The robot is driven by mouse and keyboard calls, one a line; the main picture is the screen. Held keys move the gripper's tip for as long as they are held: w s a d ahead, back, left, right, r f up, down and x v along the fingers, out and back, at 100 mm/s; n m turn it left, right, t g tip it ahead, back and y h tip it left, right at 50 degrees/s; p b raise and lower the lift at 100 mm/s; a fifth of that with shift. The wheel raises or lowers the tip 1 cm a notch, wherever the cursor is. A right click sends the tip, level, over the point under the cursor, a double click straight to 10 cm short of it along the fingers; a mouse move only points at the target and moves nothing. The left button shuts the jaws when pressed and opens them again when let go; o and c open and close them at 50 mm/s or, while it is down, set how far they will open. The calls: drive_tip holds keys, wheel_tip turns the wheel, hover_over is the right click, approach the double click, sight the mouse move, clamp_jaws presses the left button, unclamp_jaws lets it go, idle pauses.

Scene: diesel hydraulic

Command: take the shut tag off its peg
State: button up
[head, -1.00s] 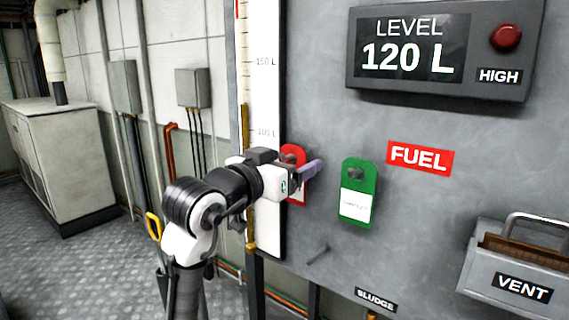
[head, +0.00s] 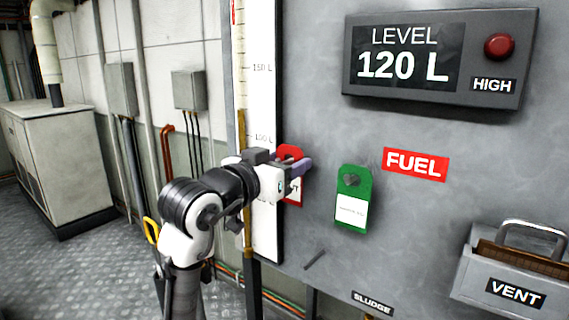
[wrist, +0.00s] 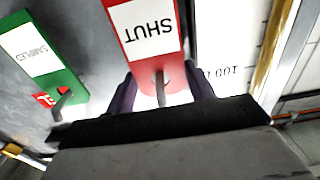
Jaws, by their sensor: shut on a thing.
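The red shut tag (head: 290,152) hangs on the grey panel just right of the level gauge. In the wrist view its white label (wrist: 148,28) reads SHUT upside down. My gripper (head: 303,166) is shut on the tag's red top part, with one purple finger at each side edge. A grey peg (wrist: 160,90) shows at the tag's hole between the fingers and still appears to pass through it. In the head view my gripper hides the middle of the tag and its peg.
A green tag (head: 352,186) hangs on its peg just to the right. A bare peg (head: 315,260) sticks out below. The white gauge strip (head: 262,100) is close on the left. A FUEL label (head: 415,164) and a VENT box (head: 515,270) are farther right.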

drive_tip(key=shift+s+a, duration=0.25)
drive_tip(key=shift+s, duration=0.05)
idle(0.4)
drive_tip(key=shift+r+v, duration=0.2)
drive_tip(key=shift+v, duration=0.8)
drive_tip(key=shift+s+a, duration=0.15)
drive_tip(key=shift+s, duration=0.05)
drive_tip(key=shift+s+a+r, duration=0.1)
drive_tip(key=shift+s+a, duration=0.15)
drive_tip(key=shift+s, duration=0.2)
drive_tip(key=shift+s+a, duration=0.15)
drive_tip(key=shift+s, duration=0.05)
drive_tip(key=shift+v, duration=1)
drive_tip(key=shift+p+v, duration=0.3)
drive_tip(key=shift+v, duration=2.15)
